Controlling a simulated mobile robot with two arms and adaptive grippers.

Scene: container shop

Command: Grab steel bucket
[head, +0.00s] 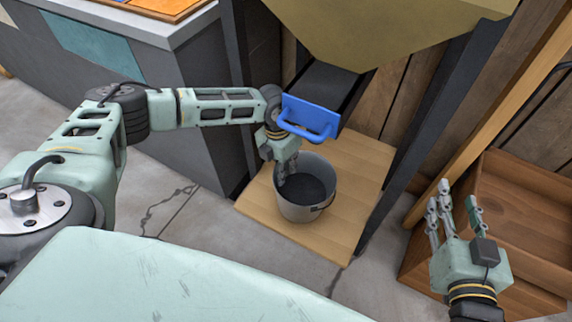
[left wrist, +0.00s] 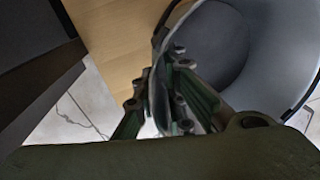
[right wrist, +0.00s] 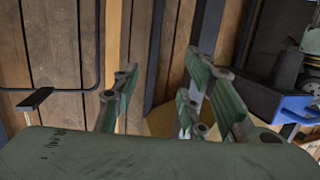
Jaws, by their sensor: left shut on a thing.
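The steel bucket (head: 304,208) stands upright on a light wooden board under the yellow hopper. It is grey, with a dark interior and a thin wire handle. My left gripper (head: 283,176) reaches down at its left rim. In the left wrist view my left gripper (left wrist: 172,108) has its fingers on both sides of the bucket wall, shut on the rim; the bucket (left wrist: 268,50) fills the upper right. My right gripper (head: 455,208) is open and empty, away to the right, in front of a wooden crate. Its fingers stand apart in the right wrist view (right wrist: 160,100).
The yellow hopper (head: 390,35) with a blue-handled chute (head: 308,118) hangs above the bucket. Dark metal legs (head: 425,120) stand beside the wooden board (head: 350,215). A wooden crate (head: 530,190) is at the right. A grey counter (head: 195,90) stands at the back left.

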